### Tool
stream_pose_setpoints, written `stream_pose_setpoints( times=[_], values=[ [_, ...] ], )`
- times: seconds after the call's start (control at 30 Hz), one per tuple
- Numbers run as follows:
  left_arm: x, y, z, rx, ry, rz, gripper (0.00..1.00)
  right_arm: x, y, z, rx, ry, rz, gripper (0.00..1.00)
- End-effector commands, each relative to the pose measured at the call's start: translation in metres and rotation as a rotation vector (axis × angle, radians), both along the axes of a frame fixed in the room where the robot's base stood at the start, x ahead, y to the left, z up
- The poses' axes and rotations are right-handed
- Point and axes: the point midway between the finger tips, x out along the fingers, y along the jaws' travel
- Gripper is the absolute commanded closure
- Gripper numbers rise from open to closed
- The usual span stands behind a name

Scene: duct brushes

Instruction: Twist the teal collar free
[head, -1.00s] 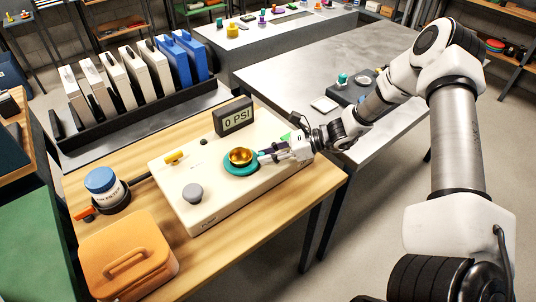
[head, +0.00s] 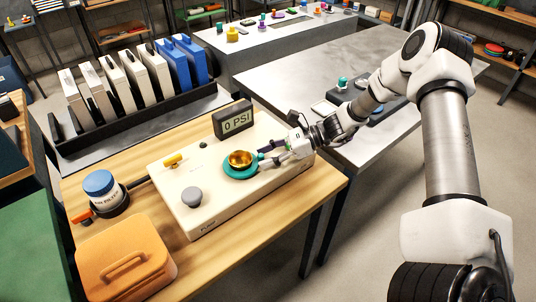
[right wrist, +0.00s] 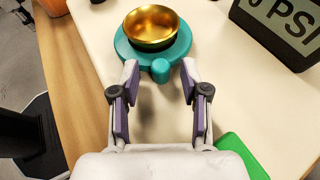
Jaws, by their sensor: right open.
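The teal collar (head: 238,171) is a flat ring with a small rounded knob, set on a cream panel (head: 220,205). A gold cup (head: 240,158) sits in its middle. In the right wrist view the collar (right wrist: 184,50) is just beyond my fingertips, with its teal knob (right wrist: 161,70) between and slightly ahead of them. My right gripper (right wrist: 158,75) is open and empty; its fingers stand apart on either side of the knob. In the head view my right gripper (head: 266,153) reaches in from the right. My left gripper is not in view.
A display reading 0 PSI (head: 234,119) stands behind the collar. A grey knob (head: 192,196) and a yellow handle (head: 173,160) are on the panel. A blue-lidded jar (head: 104,188) and an orange case (head: 126,262) stand at left. A green piece (right wrist: 242,154) lies near my right wrist.

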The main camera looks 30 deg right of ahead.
Motion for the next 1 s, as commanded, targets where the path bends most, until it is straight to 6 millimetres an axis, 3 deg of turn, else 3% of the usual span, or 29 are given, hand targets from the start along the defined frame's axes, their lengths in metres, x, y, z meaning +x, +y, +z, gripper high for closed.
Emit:
stream_pose_setpoints(
  times=[0.17, 0.6, 1.0],
  values=[
    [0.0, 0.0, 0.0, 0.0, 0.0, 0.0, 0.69, -0.004, -0.011, 0.006, 0.002, -0.003, -0.004, 0.55],
    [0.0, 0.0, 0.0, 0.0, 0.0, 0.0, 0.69, -0.044, -0.092, 0.044, 0.004, -0.007, -0.003, 0.55],
    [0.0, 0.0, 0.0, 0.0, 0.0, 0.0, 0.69, -0.049, -0.099, 0.046, 0.0, 0.001, 0.0, 0.55]
  ],
)
